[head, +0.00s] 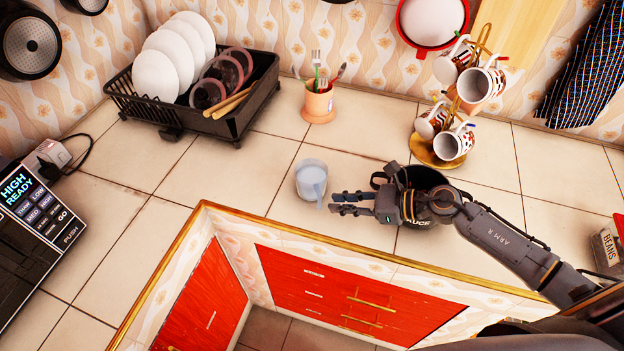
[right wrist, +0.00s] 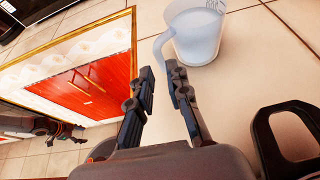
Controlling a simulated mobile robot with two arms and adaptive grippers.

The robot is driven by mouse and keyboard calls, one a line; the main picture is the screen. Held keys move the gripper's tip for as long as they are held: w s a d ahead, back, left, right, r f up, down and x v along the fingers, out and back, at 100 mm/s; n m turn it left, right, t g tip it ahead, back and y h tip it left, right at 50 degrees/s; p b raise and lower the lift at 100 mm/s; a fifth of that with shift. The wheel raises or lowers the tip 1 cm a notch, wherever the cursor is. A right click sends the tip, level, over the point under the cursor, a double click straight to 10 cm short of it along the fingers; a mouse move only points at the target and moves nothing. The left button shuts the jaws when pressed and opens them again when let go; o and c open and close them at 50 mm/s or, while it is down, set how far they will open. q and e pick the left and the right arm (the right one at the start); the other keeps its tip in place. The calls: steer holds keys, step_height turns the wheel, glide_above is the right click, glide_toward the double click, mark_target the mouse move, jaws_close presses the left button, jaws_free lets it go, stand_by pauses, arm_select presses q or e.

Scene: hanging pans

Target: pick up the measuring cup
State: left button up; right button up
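The measuring cup (head: 311,176) is clear and bluish and stands upright on the tiled counter; its handle points toward the counter's front edge. My right gripper (head: 337,203) is just right of the handle, its fingers apart and empty, pointing left. In the right wrist view the cup (right wrist: 200,38) is beyond the fingertips, to the upper right, and its handle lies ahead of the open fingers (right wrist: 160,75). No contact shows. My left gripper is not in the head view; a small dark part at the lower left of the right wrist view may be it, too small to read.
A dark pot (head: 428,180) stands directly behind my right gripper. A utensil cup (head: 319,104), a mug stand (head: 436,152) and a dish rack (head: 240,122) stand farther back. The counter's front edge (head: 300,230) is close. Bare tiles lie left of the cup.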

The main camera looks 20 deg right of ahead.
mark_target(319, 199)
steer(key=shift+w+a, duration=0.15)
steer(key=shift+a, duration=0.15)
steer(key=shift+w+a, duration=0.1)
steer(key=shift+a, duration=0.05)
steer(key=p+x, duration=0.2)
steer(key=x, duration=0.2)
steer(key=shift+w+a+r+p, duration=0.1)
steer(key=shift+w+a+p, duration=0.05)
steer(key=shift+w+p, duration=0.2)
steer(key=shift+a+f, duration=0.2)
steer(key=shift+f, duration=0.05)
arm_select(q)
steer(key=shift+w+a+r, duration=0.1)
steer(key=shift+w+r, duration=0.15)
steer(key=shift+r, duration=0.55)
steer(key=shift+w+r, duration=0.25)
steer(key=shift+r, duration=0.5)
arm_select(e)
jaws_close()
steer(key=shift+r, duration=0.1)
